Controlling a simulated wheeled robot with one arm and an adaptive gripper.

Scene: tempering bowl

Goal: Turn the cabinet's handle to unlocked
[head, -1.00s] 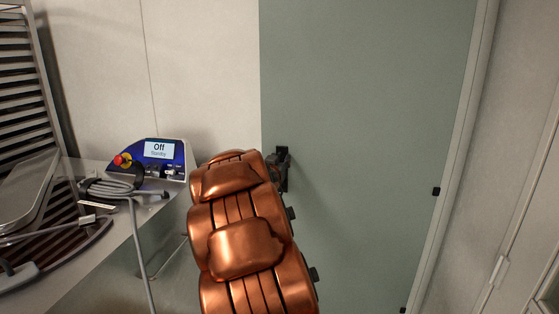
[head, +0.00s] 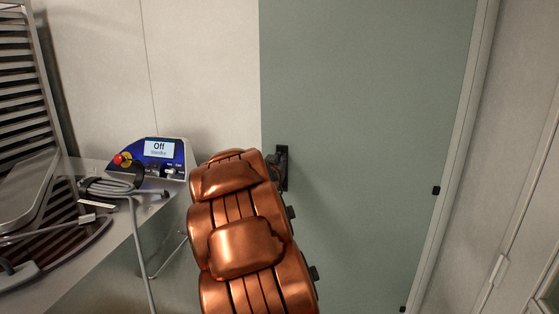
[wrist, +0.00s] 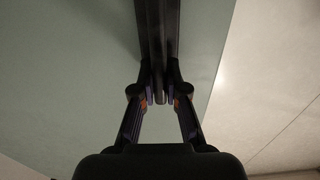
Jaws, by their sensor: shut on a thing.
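The cabinet's grey-green door (head: 370,110) fills the middle of the head view. Its dark handle (head: 283,165) sits near the door's left edge, partly hidden by my copper-coloured arm. In the wrist view the handle (wrist: 158,35) is a dark bar running up from between the fingers. My gripper (wrist: 160,80) is shut on the handle, one finger on each side. In the head view my arm hides most of the gripper. I cannot read a locked or unlocked mark.
At left, a metal worktop (head: 110,235) bears a blue control box (head: 160,157) whose screen reads "Off", with a red knob and grey cables. A slatted rack (head: 22,75) stands at far left. A pale wall panel (head: 525,190) closes the right side.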

